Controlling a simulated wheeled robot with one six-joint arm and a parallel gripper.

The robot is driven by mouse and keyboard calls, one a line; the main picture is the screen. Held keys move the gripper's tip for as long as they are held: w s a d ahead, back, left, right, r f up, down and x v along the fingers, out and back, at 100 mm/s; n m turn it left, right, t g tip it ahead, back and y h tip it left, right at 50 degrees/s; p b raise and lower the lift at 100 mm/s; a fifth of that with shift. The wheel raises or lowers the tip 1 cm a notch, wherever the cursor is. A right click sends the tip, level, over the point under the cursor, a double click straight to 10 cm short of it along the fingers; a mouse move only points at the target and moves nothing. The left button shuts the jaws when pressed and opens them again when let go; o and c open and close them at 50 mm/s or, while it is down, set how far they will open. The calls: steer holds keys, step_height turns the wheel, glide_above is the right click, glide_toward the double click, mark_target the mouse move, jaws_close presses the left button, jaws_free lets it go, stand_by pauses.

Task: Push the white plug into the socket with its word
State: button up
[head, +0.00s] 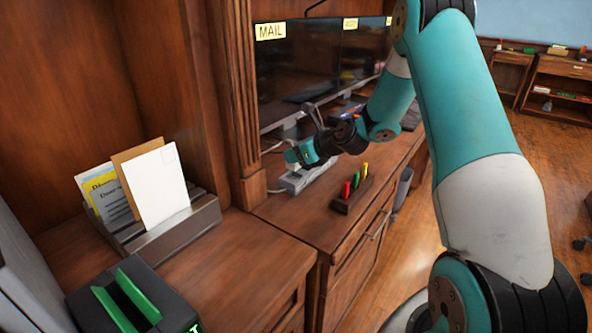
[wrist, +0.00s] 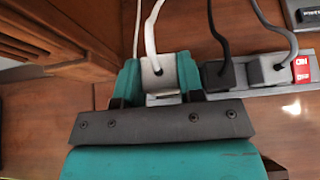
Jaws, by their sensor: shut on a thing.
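My gripper (wrist: 158,78) is shut on the white plug (wrist: 157,70), with one teal finger on each side of it. A white cord runs up from the plug in the wrist view. The plug is at the left part of the grey power strip (wrist: 285,88), in line with the other plugs. Whether its pins are inside a socket is hidden, and no socket word is readable. In the head view my gripper (head: 302,154) is just above the power strip (head: 296,182) on the wooden desk.
A black plug (wrist: 215,74) and a grey plug (wrist: 267,68) sit on the strip, beside a red switch (wrist: 301,69). Monitors with yellow labels, one reading MAIL (head: 270,31), stand behind. A wooden block with coloured pieces (head: 350,193) is in front. A letter holder (head: 178,228) is left.

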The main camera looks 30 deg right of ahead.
mark_target(299, 167)
step_height(299, 167, down, 5)
steer(key=shift+r+b, duration=0.2)
steer(key=shift+b, duration=0.1)
steer(key=o, duration=1)
steer(key=shift+s+r, duration=0.1)
steer(key=v, duration=1.1)
steer(key=s+a+r+n+g+y, duration=0.2)
steer(key=s+a+r+n+g, duration=0.1)
steer(key=a+n, duration=0.65)
steer(key=s+a+r+n+g+y, duration=0.1)
steer(key=s+a+r+n+g, duration=0.25)
steer(key=a+n, duration=0.65)
steer(key=s+a+r+n+g+h, duration=0.1)
steer(key=s+a+n, duration=0.2)
steer(key=s+n, duration=0.3)
steer(key=s+a+r+n+g+h, duration=0.1)
steer(key=s+a+r+n+g, duration=0.1)
steer(key=s+n, duration=0.5)
steer(key=s+a+r+n+g+h, duration=0.1)
steer(key=s+a+n, duration=0.4)
steer(key=s+n, duration=0.1)
steer(key=shift+s+a+r+n+g, duration=0.1)
steer(key=shift+s+n+g, duration=0.1)
steer(key=shift+s, duration=0.2)
steer(key=shift+s+r+n+g, duration=0.1)
steer(key=shift+s+n+g, duration=0.05)
steer(key=shift+s, duration=0.25)
